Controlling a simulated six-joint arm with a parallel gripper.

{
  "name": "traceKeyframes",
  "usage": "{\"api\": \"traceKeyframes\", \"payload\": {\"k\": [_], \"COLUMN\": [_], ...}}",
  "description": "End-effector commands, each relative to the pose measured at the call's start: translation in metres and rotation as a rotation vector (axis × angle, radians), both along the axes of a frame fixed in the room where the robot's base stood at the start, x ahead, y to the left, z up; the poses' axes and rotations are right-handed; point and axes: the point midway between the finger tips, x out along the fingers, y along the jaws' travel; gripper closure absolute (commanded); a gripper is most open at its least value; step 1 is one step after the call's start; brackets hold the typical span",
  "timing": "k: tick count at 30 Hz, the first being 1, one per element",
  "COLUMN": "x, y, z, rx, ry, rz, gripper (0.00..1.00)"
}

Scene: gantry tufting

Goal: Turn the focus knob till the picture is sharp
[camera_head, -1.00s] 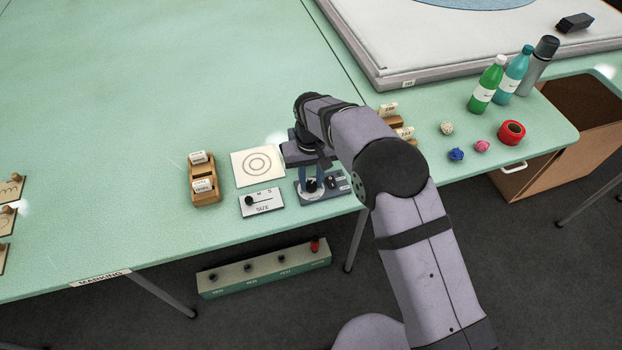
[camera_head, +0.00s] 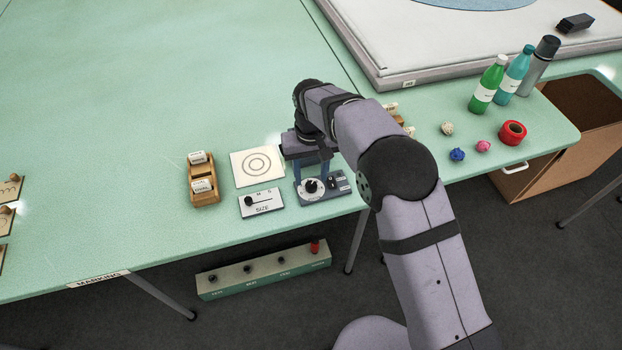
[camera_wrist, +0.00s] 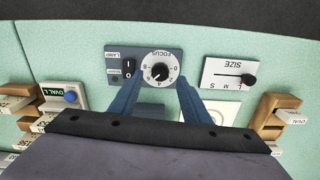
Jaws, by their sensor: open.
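The focus knob (camera_wrist: 159,72) is a black knob on a white numbered dial, on a dark panel marked FOCUS. It also shows in the head view (camera_head: 312,186). My gripper (camera_wrist: 158,88) is open and empty, its blue fingers apart on either side of the knob in the wrist view. In the head view my gripper (camera_head: 312,174) hangs just above the dial, apparently clear of the knob.
A SIZE slider panel (camera_head: 262,203) sits beside the focus panel. A lamp rocker switch (camera_wrist: 128,70) is on the focus panel. A wooden label holder (camera_head: 203,180) stands left of the picture. Open green table spreads left.

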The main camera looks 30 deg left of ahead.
Motion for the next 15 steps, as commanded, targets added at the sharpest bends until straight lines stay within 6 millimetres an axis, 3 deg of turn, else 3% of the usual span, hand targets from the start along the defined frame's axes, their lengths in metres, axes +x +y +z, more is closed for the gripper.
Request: {"api": "traceKeyframes", "payload": {"k": [9, 15], "x": [0.0, 0.0], "y": [0.0, 0.0], "z": [0.038, 0.045], "rx": [0.002, 0.0], "ry": [-0.002, 0.0], "rz": [0.0, 0.0], "gripper": [0.57, 0.57]}}
